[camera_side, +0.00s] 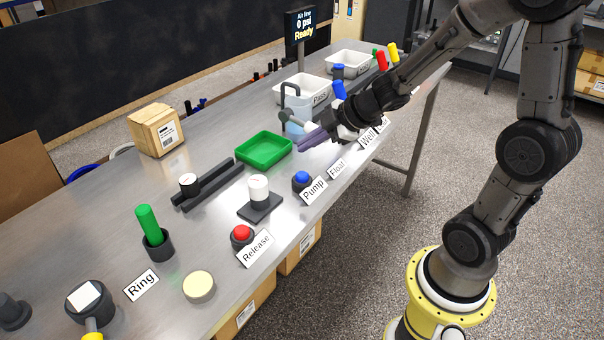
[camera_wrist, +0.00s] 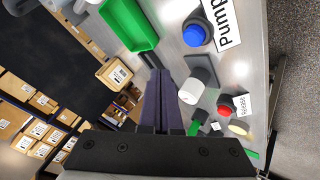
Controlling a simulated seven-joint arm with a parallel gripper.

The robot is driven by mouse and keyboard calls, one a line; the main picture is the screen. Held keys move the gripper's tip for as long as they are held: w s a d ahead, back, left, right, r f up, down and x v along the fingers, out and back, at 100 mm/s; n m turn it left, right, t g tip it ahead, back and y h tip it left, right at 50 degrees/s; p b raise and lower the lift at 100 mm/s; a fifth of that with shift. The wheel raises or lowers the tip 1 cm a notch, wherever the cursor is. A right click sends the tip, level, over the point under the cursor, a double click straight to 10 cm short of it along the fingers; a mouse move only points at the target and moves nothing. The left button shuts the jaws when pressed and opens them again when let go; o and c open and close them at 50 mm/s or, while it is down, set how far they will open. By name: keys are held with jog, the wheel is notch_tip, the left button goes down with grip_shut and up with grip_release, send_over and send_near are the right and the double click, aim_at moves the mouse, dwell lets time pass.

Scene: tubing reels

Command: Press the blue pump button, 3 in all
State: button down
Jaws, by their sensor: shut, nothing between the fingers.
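The blue pump button (camera_side: 302,177) sits in a dark round housing near the table's front edge, beside the "Pump" label (camera_side: 314,190). In the wrist view the blue button (camera_wrist: 195,34) is at the upper right, with its label (camera_wrist: 221,22) beside it. My gripper (camera_side: 308,140) has purple-grey fingers, shut and empty. It is in the air above the table, above the button in the side view and apart from it. In the wrist view the fingers (camera_wrist: 171,100) point into the scene below the button. A display (camera_side: 301,24) reads "Air line 0 psi Ready".
A red button (camera_side: 241,233) marked "Release" and a white cylinder on a dark base (camera_side: 259,195) stand left of the pump button. A green tray (camera_side: 264,150) lies behind. White bins (camera_side: 303,88) and a "Float" label (camera_side: 337,168) are farther right.

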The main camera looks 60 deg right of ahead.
aim_at(307, 175)
jog(key=shift+r, duration=1.95)
jog(key=shift+f, duration=0.1)
jog(key=shift+f, duration=4.35)
jog(key=shift+f, duration=0.15)
jog(key=shift+f, duration=0.25)
jog(key=shift+f, duration=0.55)
jog(key=shift+r, duration=0.95)
